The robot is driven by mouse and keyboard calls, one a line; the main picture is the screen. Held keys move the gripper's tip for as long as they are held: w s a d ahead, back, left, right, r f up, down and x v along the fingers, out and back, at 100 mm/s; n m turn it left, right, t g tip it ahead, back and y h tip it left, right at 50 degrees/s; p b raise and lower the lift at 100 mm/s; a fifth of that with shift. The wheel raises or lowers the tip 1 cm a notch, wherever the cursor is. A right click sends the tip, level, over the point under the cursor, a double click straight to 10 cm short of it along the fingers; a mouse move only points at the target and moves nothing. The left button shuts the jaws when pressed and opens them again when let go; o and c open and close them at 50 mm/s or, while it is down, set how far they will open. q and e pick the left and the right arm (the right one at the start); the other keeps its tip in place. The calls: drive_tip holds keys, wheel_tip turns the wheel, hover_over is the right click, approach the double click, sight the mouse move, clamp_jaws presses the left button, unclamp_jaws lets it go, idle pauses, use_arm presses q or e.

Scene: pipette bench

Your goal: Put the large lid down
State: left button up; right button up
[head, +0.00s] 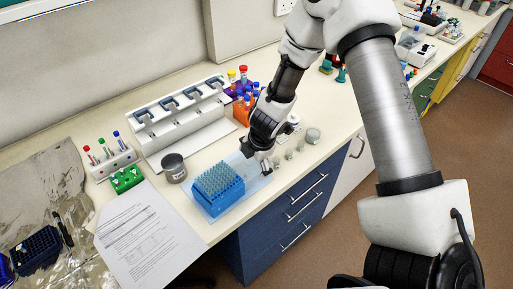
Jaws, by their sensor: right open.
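My right gripper (266,167) reaches down over the bench, just right of the blue tip box (228,197), which is full of pale tips. Its fingers are open near the right end of a translucent light-blue mat (257,185) under the box. Several small clear or grey pieces stand in a row right of the gripper, among them a larger round one (313,135). I cannot tell which of these is the large lid; they are too small to make out. My left gripper is not in view.
A dark grey canister (174,168) stands left of the tip box. Behind are a white pipette stand (181,117) and racks of coloured-cap tubes. A green rack (127,179) and printed sheet (145,240) lie left. The bench's front edge runs close by the mat.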

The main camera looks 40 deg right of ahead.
drive_tip(key=p+v, duration=0.3)
drive_tip(key=v, duration=0.6)
drive_tip(key=s+a+f+m+g+y, duration=0.4)
drive_tip(key=s+a+f+m, duration=0.5)
drive_tip(key=s+a+f, duration=0.4)
drive_tip(key=s+d+f+m+h, duration=0.4)
drive_tip(key=s+d+f+m, duration=0.1)
drive_tip(key=s+m, duration=0.4)
drive_tip(key=shift+s+f+t, duration=0.3)
drive_tip(key=shift+s+f, duration=0.2)
drive_tip(key=shift+f, duration=0.35)
drive_tip(key=shift+w, duration=0.1)
